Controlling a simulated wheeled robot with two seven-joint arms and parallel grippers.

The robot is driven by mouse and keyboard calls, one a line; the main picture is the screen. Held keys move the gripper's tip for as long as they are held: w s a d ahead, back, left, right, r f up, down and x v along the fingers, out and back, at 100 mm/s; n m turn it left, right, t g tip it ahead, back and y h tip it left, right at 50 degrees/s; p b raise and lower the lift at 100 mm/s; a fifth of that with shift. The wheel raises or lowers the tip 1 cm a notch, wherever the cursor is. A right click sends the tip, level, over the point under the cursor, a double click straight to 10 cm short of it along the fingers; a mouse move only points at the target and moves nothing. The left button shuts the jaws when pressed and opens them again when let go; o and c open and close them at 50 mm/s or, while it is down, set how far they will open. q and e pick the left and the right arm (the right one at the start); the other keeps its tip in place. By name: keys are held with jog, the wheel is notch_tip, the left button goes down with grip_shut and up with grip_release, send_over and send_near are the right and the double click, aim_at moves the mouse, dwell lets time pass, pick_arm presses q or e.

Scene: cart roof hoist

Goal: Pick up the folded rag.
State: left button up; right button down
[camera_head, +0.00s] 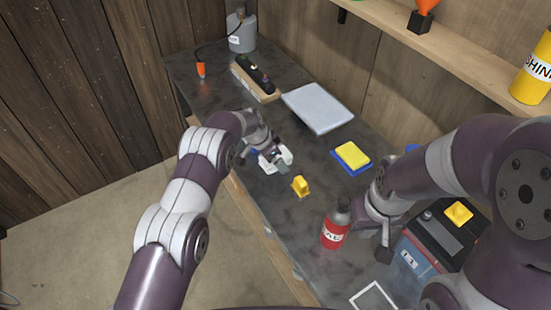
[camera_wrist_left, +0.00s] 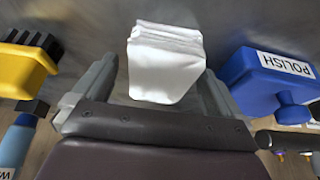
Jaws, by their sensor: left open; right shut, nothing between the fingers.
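The folded rag is a small white stack of cloth. In the left wrist view the folded rag (camera_wrist_left: 165,62) lies between the two fingers of my left gripper (camera_wrist_left: 157,82), which is open around it. Gaps show between the rag and the fingers. In the head view the rag (camera_head: 287,154) shows partly on the dark worktop, with my left gripper (camera_head: 275,160) over it and hiding part of it. My right gripper (camera_head: 385,240) is shut and empty, close beside the red bottle (camera_head: 335,231) at the worktop's front right.
A yellow brush (camera_head: 300,186) and a blue polish container (camera_wrist_left: 275,85) lie on either side of the rag. A shelf (camera_head: 440,48) runs above.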

pick_arm(q)
jog(key=shift+f+b, duration=0.15)
jog(key=shift+b, duration=0.15)
jog(key=c, duration=1)
